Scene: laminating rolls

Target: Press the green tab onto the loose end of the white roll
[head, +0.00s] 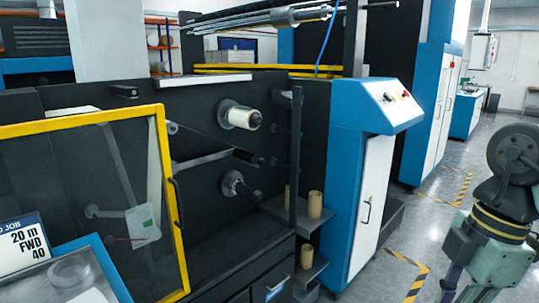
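A small cream-white roll (240,117) sits on the upper spindle of the dark machine face, left of the picture's middle. I cannot make out its loose end at this size. No separate green tab can be told for certain. A pale sheet with green edges (142,222) shows behind the yellow-framed door, and I cannot tell what it is. Part of my arm stands at the right edge, well apart from the roll. My gripper itself is not in view.
A lower spindle (236,184) juts out below the roll. Several tan cores (315,203) stand on side shelves. The yellow-framed door (172,200) covers the left. A blue-and-white cabinet (370,170) stands right of the machine. Open grey floor (418,230) lies between it and my arm.

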